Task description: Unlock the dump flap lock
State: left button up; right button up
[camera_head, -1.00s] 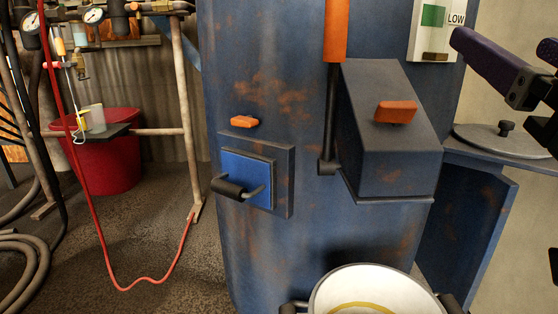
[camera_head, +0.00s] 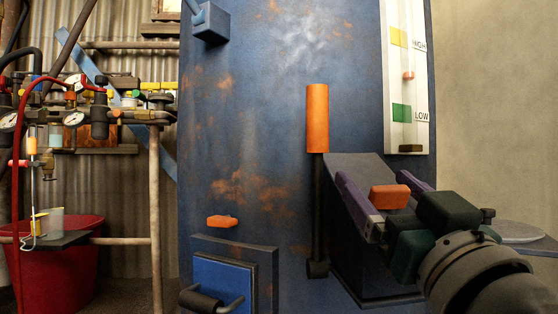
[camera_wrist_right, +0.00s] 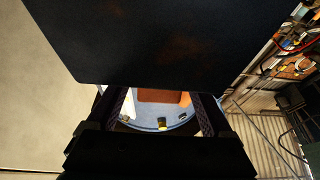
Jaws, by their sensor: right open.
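An orange lock knob (camera_head: 390,197) sits on the sloped top of the dark blue chute box (camera_head: 350,262) in the head view. A second orange knob (camera_head: 222,221) is on the blue tank wall above a small blue hatch (camera_head: 224,283); which one is the flap lock is not marked. My right gripper (camera_head: 373,181) is open, its purple fingers either side of the chute knob in the picture. Contact cannot be told. In the right wrist view, a brown-orange patch (camera_wrist_right: 160,96) shows between the fingers, below a large dark panel (camera_wrist_right: 165,40). My left gripper is not in view.
An orange-gripped lever (camera_head: 317,118) stands upright just left of the chute. A HIGH/LOW gauge (camera_head: 400,80) is on the tank at upper right. A black handle (camera_head: 200,299) sticks out from the hatch. Pipes and a red tub (camera_head: 55,270) are at the left.

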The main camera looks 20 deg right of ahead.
jog(key=shift+w+d+r, duration=0.2)
jog(key=shift+w+r, duration=0.05)
jog(key=shift+w, duration=0.4)
grip_shut()
